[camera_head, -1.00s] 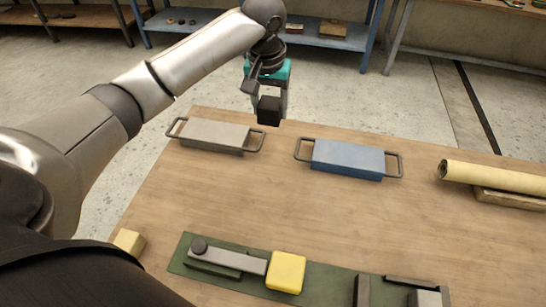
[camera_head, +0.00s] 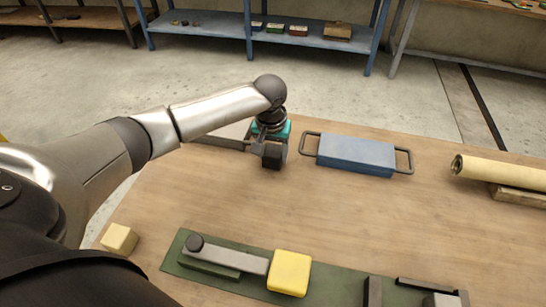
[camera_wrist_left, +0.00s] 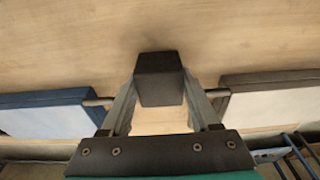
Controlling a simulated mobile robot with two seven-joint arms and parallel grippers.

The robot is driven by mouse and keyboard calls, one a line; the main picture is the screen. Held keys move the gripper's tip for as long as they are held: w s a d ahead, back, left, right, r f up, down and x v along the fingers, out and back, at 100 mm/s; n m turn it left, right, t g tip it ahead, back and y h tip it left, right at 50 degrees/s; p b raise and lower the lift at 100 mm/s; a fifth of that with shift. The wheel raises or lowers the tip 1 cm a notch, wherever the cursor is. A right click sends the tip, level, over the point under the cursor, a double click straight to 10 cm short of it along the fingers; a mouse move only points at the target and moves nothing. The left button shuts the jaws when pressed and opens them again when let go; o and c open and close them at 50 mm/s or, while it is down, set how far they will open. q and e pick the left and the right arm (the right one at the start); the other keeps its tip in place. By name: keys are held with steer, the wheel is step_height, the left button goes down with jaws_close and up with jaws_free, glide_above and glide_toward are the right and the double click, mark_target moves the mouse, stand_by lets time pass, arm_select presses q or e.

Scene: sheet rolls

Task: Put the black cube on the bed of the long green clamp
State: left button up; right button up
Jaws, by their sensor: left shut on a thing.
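The black cube (camera_head: 272,156) is between the fingers of my left gripper (camera_head: 270,152), which is shut on it above the table's far part. In the left wrist view the cube (camera_wrist_left: 159,78) shows between the two fingers, and bare wood lies beyond it. The long green clamp (camera_head: 335,284) lies along the near edge of the table, closer to me than the gripper. The clamp's near right part is cut off. My right gripper is out of view.
A blue block with handles (camera_head: 355,153) stands right of my gripper. A grey block with handles (camera_wrist_left: 268,103) is partly hidden by my arm in the head view. A cream roll (camera_head: 500,170) lies at the right; a pale wooden cube (camera_head: 119,239) sits left. The table's middle is clear.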

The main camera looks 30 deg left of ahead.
arm_select(q)
steer(key=shift+f, duration=0.2)
steer(key=shift+f, duration=0.1)
steer(key=o, duration=1.5)
steer(key=shift+c, duration=0.2)
